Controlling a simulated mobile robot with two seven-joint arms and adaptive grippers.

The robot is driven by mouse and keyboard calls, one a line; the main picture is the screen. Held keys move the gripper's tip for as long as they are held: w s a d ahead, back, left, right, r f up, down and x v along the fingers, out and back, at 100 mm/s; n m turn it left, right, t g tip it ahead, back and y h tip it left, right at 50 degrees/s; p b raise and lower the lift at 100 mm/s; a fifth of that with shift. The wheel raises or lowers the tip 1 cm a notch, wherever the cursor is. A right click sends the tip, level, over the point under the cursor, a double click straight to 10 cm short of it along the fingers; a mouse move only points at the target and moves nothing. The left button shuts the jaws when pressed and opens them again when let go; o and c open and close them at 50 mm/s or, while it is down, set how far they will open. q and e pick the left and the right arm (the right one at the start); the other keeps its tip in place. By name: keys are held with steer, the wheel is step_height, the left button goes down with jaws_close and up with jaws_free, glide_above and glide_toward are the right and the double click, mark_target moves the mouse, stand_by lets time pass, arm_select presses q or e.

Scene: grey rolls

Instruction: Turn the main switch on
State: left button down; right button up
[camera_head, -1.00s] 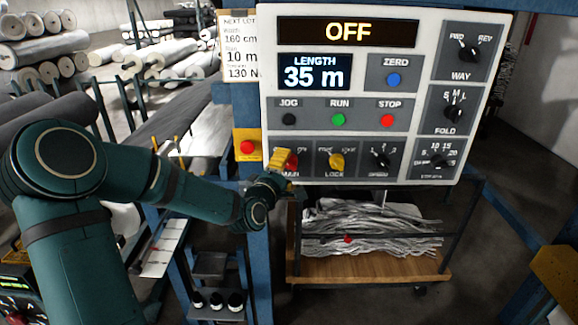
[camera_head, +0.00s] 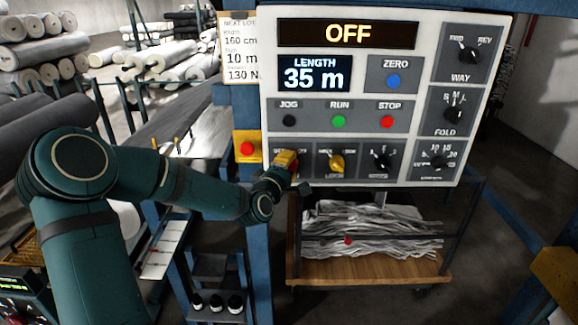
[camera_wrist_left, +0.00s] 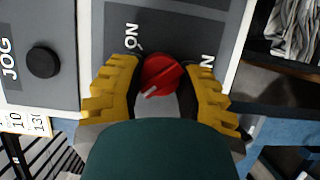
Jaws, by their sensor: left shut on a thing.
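The main switch is a red knob at the lower left of the control panel (camera_head: 365,98), mostly hidden by my gripper in the head view. In the left wrist view the red knob (camera_wrist_left: 163,74) sits between the two yellow fingers of my left gripper (camera_wrist_left: 160,80). My left gripper (camera_head: 287,161) is shut on the knob, one finger on each side. A white mark on the knob points to the lower left in the wrist view, away from the ON label (camera_wrist_left: 132,37). The panel display (camera_head: 347,34) reads OFF.
A yellow lock knob (camera_head: 337,163) stands just right of the main switch. A red button on a yellow box (camera_head: 247,149) is close on the left. JOG, RUN and STOP buttons sit above. A cart with grey scraps (camera_head: 370,232) stands below the panel.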

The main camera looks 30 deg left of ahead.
arm_select(q)
steer(key=shift+r, duration=0.1)
steer(key=m+g, duration=0.1)
steer(key=m, duration=0.1)
steer(key=m+g+b, duration=0.1)
steer(key=m, duration=0.1)
steer(key=shift+d+r+m, duration=0.1)
steer(key=shift+d+m, duration=0.05)
steer(key=shift+m, duration=0.25)
steer(key=shift+r+m+g+y, duration=0.1)
steer(key=shift+m+g+y, duration=0.25)
steer(key=shift+m, duration=0.35)
steer(key=shift+m+g+p, duration=0.25)
steer(key=shift+m+p, duration=0.1)
steer(key=shift+m, duration=0.05)
steer(key=shift+w+r+m+p, duration=0.1)
steer(key=shift+m+p, duration=0.2)
steer(key=m+g+y+p, duration=0.1)
steer(key=m+p, duration=0.1)
steer(key=p, duration=0.2)
steer(key=m+g+y+p, duration=0.1)
steer(key=m+p, duration=0.1)
steer(key=p, duration=0.2)
steer(key=shift+d+m+y, duration=0.1)
steer(key=shift+m+y, duration=0.2)
steer(key=shift+y, duration=0.05)
steer(key=shift+m+g+y+p, duration=0.5)
steer(key=shift+m+p, duration=0.2)
steer(key=shift+p, duration=0.35)
